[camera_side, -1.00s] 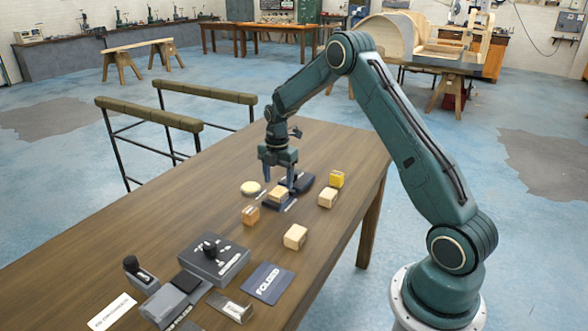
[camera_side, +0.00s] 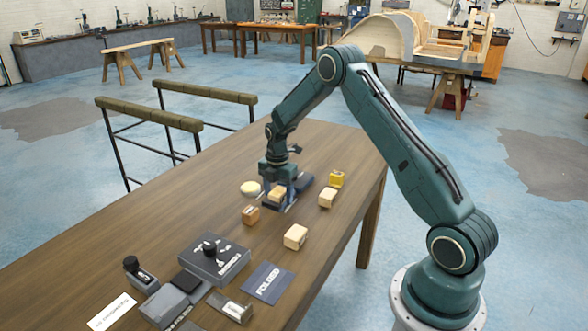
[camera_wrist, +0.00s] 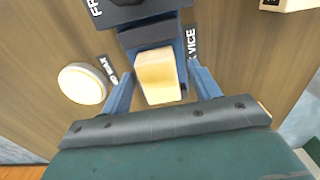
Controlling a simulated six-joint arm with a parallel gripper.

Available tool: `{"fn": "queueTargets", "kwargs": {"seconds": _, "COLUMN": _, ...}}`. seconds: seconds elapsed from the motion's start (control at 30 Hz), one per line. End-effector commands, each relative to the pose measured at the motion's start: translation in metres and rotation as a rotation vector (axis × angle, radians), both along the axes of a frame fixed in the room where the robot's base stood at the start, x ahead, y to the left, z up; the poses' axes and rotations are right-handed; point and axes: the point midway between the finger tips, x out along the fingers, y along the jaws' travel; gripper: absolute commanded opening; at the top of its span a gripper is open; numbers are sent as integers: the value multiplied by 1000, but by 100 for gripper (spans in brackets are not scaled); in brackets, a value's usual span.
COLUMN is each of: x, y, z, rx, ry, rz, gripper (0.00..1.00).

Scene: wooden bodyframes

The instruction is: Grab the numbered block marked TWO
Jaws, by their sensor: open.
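A pale wooden block (camera_side: 277,194) sits at the dark blue vice on the table. In the wrist view the block (camera_wrist: 158,75) lies between my fingers. My gripper (camera_side: 278,199) is open and lowered around it, one finger on each side; the wrist view shows gaps between the block and both fingers (camera_wrist: 163,85). Other blocks stand nearby: an orange-brown one (camera_side: 250,215), two pale ones (camera_side: 295,237) (camera_side: 327,197) and a yellow one (camera_side: 337,179). I cannot read a number on any block, so I cannot tell which is marked TWO.
A round pale disc (camera_side: 250,188) lies left of the gripper. A grey control box (camera_side: 213,260), a dark printed card (camera_side: 268,282) and small devices fill the table's near end. The table's right edge (camera_side: 355,220) is beyond the pale blocks. The table's left side is clear.

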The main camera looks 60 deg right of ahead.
Motion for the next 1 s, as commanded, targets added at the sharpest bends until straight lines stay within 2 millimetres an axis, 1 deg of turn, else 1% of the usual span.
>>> {"fn": "queueTargets", "kwargs": {"seconds": 0.2, "x": 0, "y": 0, "z": 0, "rx": 0, "ry": 0, "rz": 0, "gripper": 62}}
{"fn": "queueTargets", "kwargs": {"seconds": 0.23, "x": 0, "y": 0, "z": 0, "rx": 0, "ry": 0, "rz": 0, "gripper": 60}}
{"fn": "queueTargets", "kwargs": {"seconds": 0.3, "x": 0, "y": 0, "z": 0, "rx": 0, "ry": 0, "rz": 0, "gripper": 46}}
{"fn": "queueTargets", "kwargs": {"seconds": 0.37, "x": 0, "y": 0, "z": 0, "rx": 0, "ry": 0, "rz": 0, "gripper": 34}}
{"fn": "queueTargets", "kwargs": {"seconds": 0.4, "x": 0, "y": 0, "z": 0, "rx": 0, "ry": 0, "rz": 0, "gripper": 26}}
{"fn": "queueTargets", "kwargs": {"seconds": 0.47, "x": 0, "y": 0, "z": 0, "rx": 0, "ry": 0, "rz": 0, "gripper": 15}}
{"fn": "queueTargets", "kwargs": {"seconds": 0.5, "x": 0, "y": 0, "z": 0, "rx": 0, "ry": 0, "rz": 0, "gripper": 14}}
{"fn": "queueTargets", "kwargs": {"seconds": 0.8, "x": 0, "y": 0, "z": 2, "rx": 0, "ry": -1, "rz": 0, "gripper": 13}}
{"fn": "queueTargets", "kwargs": {"seconds": 1.0, "x": 1, "y": 0, "z": 12, "rx": -1, "ry": -3, "rz": 0, "gripper": 13}}
